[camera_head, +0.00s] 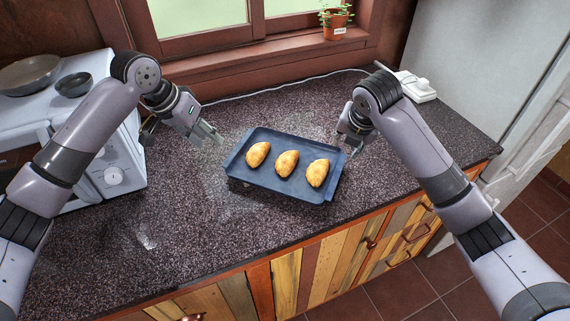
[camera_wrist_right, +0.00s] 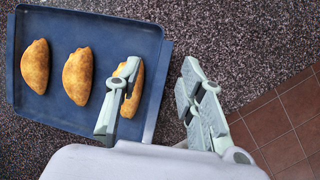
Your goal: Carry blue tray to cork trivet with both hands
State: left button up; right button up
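The blue tray (camera_head: 262,181) carries three golden pastries (camera_head: 287,163) and is on the dark speckled counter. The tray also fills the left of the right wrist view (camera_wrist_right: 62,113). My left gripper (camera_head: 212,134) is beside the tray's left end, apart from it, with its fingers spread and empty. My right gripper (camera_head: 352,145) is at the tray's right end. In the right wrist view its fingers (camera_wrist_right: 160,95) are wide apart, one over the tray and one outside its right rim. No contact with the rim is clear. No cork trivet can be made out.
A white microwave (camera_head: 120,150) with pans on top stands at the left. A white switch box (camera_head: 416,88) with a cable lies at the back right. A potted plant (camera_head: 335,22) stands on the sill. The counter left and front of the tray (camera_head: 180,235) is clear.

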jog(key=shift+v, duration=2.05)
